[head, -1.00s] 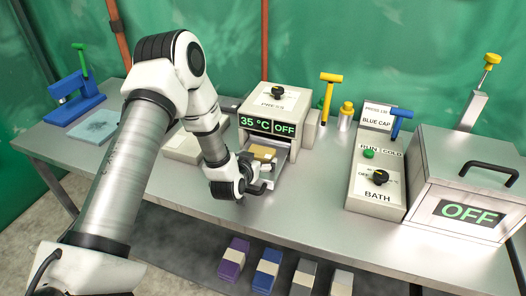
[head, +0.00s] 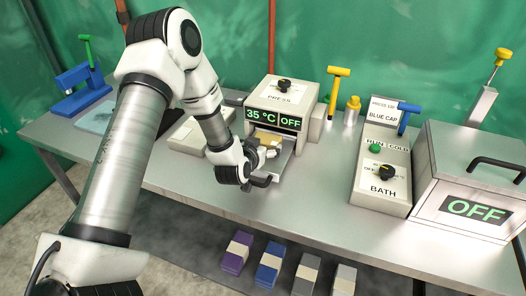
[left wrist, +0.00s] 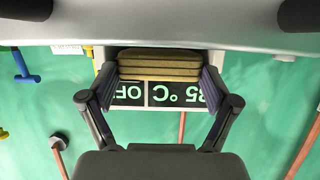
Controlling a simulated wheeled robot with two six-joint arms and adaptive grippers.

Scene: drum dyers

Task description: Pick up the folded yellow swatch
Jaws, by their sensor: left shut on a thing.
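In the head view the gripper partly covers the swatch. I cannot tell whether the swatch touches the tray. My right gripper is not in view.
The press display reads 35 °C and OFF. The bath unit (head: 381,190) and a lidded box (head: 470,185) stand to the right. The table's front middle (head: 310,205) is clear.

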